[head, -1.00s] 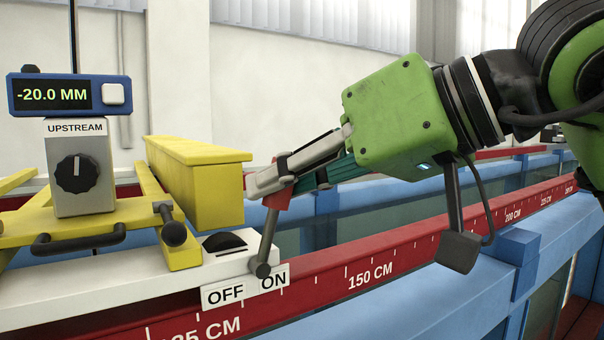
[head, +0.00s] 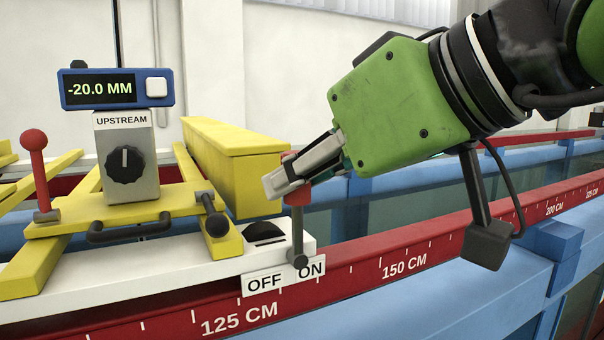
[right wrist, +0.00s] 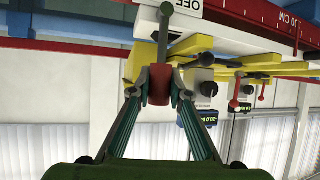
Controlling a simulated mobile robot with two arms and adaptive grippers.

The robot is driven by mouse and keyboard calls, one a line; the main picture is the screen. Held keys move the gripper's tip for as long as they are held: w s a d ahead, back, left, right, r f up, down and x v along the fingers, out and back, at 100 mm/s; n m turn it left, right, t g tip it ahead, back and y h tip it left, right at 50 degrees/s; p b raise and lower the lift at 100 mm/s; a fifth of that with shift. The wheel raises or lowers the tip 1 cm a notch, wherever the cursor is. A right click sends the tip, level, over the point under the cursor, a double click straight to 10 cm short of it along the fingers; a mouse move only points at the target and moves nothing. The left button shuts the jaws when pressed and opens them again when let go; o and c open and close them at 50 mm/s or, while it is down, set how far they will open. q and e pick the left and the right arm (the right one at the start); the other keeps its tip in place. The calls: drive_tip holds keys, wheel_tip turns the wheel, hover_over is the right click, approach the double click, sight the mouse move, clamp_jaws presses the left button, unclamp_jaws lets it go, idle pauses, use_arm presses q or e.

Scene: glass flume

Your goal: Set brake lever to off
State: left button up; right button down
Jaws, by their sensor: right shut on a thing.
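The brake lever (head: 297,235) is a grey rod with a red knob, pivoting at the front of a white block above a plate (head: 283,277) marked OFF at left and ON at right. The rod stands nearly upright, its pivot just above ON. My right gripper (head: 288,182) is shut on the lever's red knob, which its fingers partly hide in the head view. In the right wrist view the red knob (right wrist: 159,85) sits between the two fingertips (right wrist: 160,88). My left gripper is not in view.
A yellow beam (head: 235,160) stands right behind the lever. At left are a grey UPSTREAM knob box (head: 126,160), a display reading -20.0 MM (head: 115,89) and another red-knobbed lever (head: 36,165). A red scale rail (head: 400,262) runs along the front.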

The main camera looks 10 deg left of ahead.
drive_tip(key=c, duration=1.9)
unclamp_jaws()
drive_tip(key=shift+s+f, duration=0.1)
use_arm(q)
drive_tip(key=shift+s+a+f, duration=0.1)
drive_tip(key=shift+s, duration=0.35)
use_arm(e)
drive_tip(key=shift+a, duration=0.2)
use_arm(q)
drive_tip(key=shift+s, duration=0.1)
use_arm(e)
drive_tip(key=shift+d, duration=0.1)
drive_tip(key=v, duration=1.2)
